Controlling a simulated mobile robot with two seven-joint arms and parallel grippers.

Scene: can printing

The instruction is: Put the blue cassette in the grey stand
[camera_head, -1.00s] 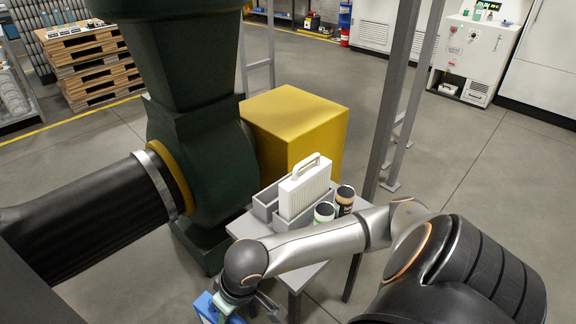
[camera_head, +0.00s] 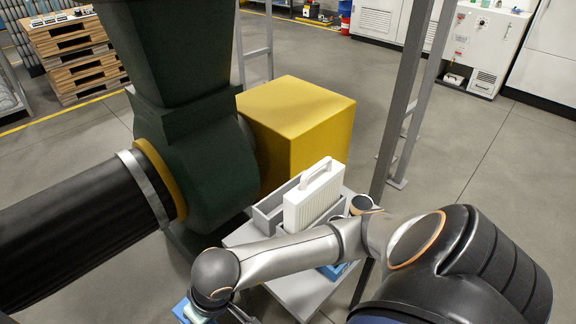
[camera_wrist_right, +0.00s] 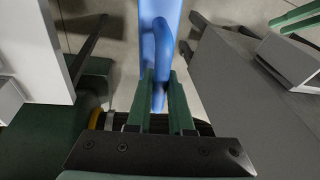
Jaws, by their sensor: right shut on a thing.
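The blue cassette (camera_head: 182,312) is at the bottom edge of the head view, mostly cut off. In the right wrist view, my right gripper (camera_wrist_right: 162,100) has its green fingers shut on the handle (camera_wrist_right: 162,50) of the blue cassette (camera_wrist_right: 172,10). In the head view the gripper (camera_head: 238,314) is mostly hidden at the bottom edge. The grey stand (camera_head: 268,216) is on a small grey table, beyond my right forearm. A white cassette (camera_head: 312,203) stands upright in it, with an open slot to its left. The held cassette is apart from the stand. My left gripper is not visible.
The grey table (camera_head: 300,292) is partly covered by my right arm. A can (camera_head: 362,203) stands right of the stand; a blue patch (camera_head: 334,271) shows under my arm. A yellow box (camera_head: 297,120), dark green machine (camera_head: 190,140) and metal post (camera_head: 400,110) stand close around.

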